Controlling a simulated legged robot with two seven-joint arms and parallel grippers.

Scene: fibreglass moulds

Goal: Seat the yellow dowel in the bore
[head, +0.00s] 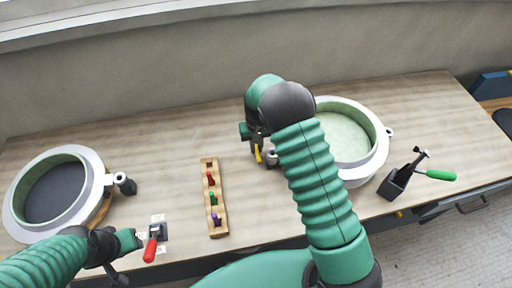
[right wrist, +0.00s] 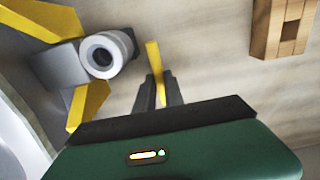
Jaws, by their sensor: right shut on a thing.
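The yellow dowel (right wrist: 153,62) is held between the dark fingers of my right gripper (right wrist: 160,92), its free end standing out past the fingertips. In the head view the dowel (head: 258,154) shows just below my right gripper (head: 258,142). A grey round boss with a dark bore (right wrist: 101,56) is left of the dowel in the right wrist view, apart from it in the picture. In the head view the boss (head: 271,157) is beside the right mould, partly hidden by my arm. My left gripper (head: 138,240) is by a red-handled clamp; its fingers are too small to read.
The right mould (head: 383,145) is partly behind my right arm. A wooden rack (head: 221,222) holds red, green and purple pegs. The left mould (head: 92,162) lies far left. A black holder (head: 392,184) with a green-handled tool stands right. Yellow angled parts (right wrist: 88,104) flank the boss.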

